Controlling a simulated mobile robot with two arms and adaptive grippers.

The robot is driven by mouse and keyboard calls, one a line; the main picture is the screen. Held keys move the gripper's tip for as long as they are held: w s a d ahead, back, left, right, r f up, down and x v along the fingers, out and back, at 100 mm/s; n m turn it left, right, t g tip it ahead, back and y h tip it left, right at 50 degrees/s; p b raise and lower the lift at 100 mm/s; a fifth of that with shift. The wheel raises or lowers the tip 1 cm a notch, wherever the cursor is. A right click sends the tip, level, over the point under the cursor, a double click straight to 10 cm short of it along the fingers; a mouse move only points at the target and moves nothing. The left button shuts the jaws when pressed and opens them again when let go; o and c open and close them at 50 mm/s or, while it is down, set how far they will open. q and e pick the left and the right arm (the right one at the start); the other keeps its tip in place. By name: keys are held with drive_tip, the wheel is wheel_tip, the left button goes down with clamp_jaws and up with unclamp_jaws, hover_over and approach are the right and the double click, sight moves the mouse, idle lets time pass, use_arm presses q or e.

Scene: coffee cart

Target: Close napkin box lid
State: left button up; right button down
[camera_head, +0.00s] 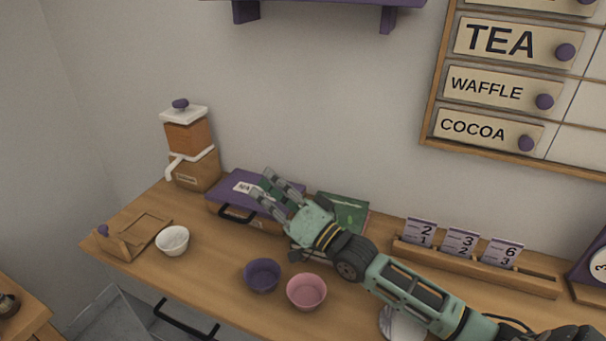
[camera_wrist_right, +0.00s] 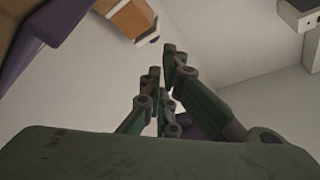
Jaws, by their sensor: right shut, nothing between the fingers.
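The napkin box (camera_head: 225,210) is a wooden box against the wall, with a purple lid (camera_head: 228,186), a white label and a black handle at its front. The lid lies nearly flat over the box; whether it is fully seated cannot be told. My right gripper (camera_head: 263,182) is over the right part of the lid and hides some of it and of the label. Its fingers are shut and empty. Contact with the lid is unclear. In the right wrist view the gripper (camera_wrist_right: 168,65) shows close up, with a purple edge (camera_wrist_right: 60,20) at the upper left. My left gripper is out of view.
A grinder-like jar with orange contents (camera_head: 188,137) stands left of the box. A wooden holder (camera_head: 125,243), white bowl (camera_head: 172,241), purple bowl (camera_head: 262,276) and pink bowl (camera_head: 306,292) stand in front. A green book-like item (camera_head: 350,208) and number-card rack (camera_head: 480,265) are to the right.

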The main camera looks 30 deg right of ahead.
drive_tip(key=s+d, duration=0.4)
drive_tip(key=s, duration=0.6)
drive_tip(key=shift+s+d, duration=0.3)
drive_tip(key=shift+s, duration=0.1)
drive_tip(key=shift+r, duration=0.15)
